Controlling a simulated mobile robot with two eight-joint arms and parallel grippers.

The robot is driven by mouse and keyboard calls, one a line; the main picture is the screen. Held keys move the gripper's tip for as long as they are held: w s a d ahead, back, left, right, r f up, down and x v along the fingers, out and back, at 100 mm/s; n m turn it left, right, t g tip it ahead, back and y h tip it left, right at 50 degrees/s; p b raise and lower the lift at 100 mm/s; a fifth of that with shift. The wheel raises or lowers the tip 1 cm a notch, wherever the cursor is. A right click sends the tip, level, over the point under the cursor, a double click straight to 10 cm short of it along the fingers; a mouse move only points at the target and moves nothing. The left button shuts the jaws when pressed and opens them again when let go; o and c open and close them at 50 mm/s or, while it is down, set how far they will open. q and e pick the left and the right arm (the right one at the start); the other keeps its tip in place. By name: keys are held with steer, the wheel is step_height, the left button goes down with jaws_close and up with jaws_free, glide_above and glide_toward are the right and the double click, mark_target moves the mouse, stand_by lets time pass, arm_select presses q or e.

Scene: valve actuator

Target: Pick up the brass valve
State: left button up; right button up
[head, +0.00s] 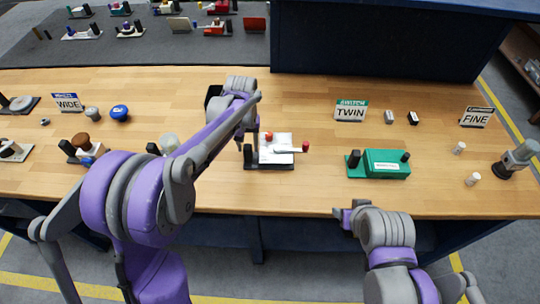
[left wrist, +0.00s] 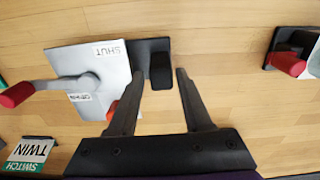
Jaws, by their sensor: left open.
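I cannot pick out a clearly brass valve in either view. A white plate device (head: 276,148) with a red-tipped lever and a black block stands mid-table. In the left wrist view this plate (left wrist: 90,75) reads SHUT, with its grey lever and red grip (left wrist: 17,95) at left. My left gripper (left wrist: 160,72) is open and empty, its fingertips on either side of the black block (left wrist: 156,62) in the picture; contact cannot be told.
A green box device (head: 386,164) stands right of the plate. A blue knob (head: 119,112) and a brown-topped device (head: 80,141) are at left. Bare wood lies between plate and green box.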

arm_select(q)
step_height(320, 180, down, 5)
steer(key=shift+w+a+r, duration=0.1)
steer(key=shift+r, duration=0.05)
jaws_close()
steer(key=shift+r, duration=0.1)
stand_by(1.4)
